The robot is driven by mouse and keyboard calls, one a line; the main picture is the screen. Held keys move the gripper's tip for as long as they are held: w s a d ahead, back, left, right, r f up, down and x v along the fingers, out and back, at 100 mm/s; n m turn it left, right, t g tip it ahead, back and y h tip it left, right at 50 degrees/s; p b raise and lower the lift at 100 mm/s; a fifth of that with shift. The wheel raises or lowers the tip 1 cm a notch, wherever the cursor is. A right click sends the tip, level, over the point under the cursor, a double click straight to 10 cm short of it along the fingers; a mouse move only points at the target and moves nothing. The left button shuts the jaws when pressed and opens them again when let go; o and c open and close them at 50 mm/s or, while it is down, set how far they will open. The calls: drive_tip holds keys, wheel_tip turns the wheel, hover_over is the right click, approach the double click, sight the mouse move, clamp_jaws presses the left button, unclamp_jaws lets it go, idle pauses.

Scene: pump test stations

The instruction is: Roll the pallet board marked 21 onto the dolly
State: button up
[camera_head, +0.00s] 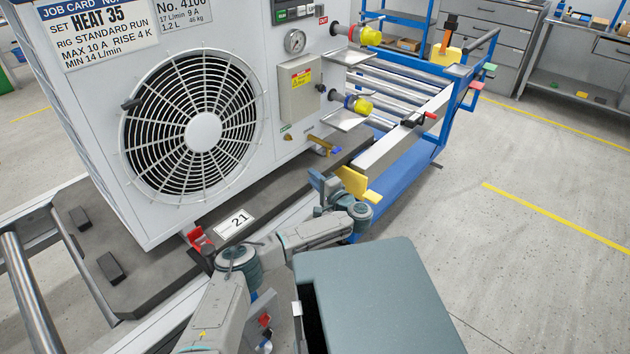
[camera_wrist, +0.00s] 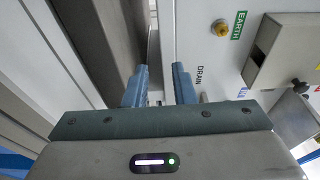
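The grey pallet board (camera_head: 165,275) bears a white label "21" (camera_head: 234,223) and carries a large white fan unit (camera_head: 235,40). It lies at the left on metal rollers. The blue dolly (camera_head: 405,165), with its own metal rollers (camera_head: 400,88), stands beyond the board's far end. My gripper (camera_head: 322,185) is by the board's right edge, near the dolly's near end. In the wrist view my gripper (camera_wrist: 160,85) has its two blue fingers apart, with nothing clearly held between them. Whether the fingers touch the board or unit is hard to tell.
A red clamp (camera_head: 198,238) sits at the board's near edge. A red-tipped black handle (camera_head: 420,119) is on the dolly's rail. Yellow-capped fittings (camera_head: 358,105) stick out from the unit towards the dolly. Open floor (camera_head: 540,210) lies to the right.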

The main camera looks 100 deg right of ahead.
drive_tip(key=shift+a, duration=0.1)
drive_tip(key=b+v, duration=0.7)
drive_tip(key=v, duration=0.5)
drive_tip(key=shift+s+a+f, duration=0.2)
drive_tip(key=shift+s+f, duration=0.15)
drive_tip(key=shift+s, duration=0.2)
drive_tip(key=b, duration=0.3)
drive_tip(key=shift+a+r+b, duration=0.1)
drive_tip(key=shift+a+b, duration=0.2)
drive_tip(key=shift+a, duration=0.05)
drive_tip(key=shift+w+a+r+b, duration=0.15)
drive_tip(key=shift+r+b, duration=0.1)
drive_tip(key=shift+b, duration=0.4)
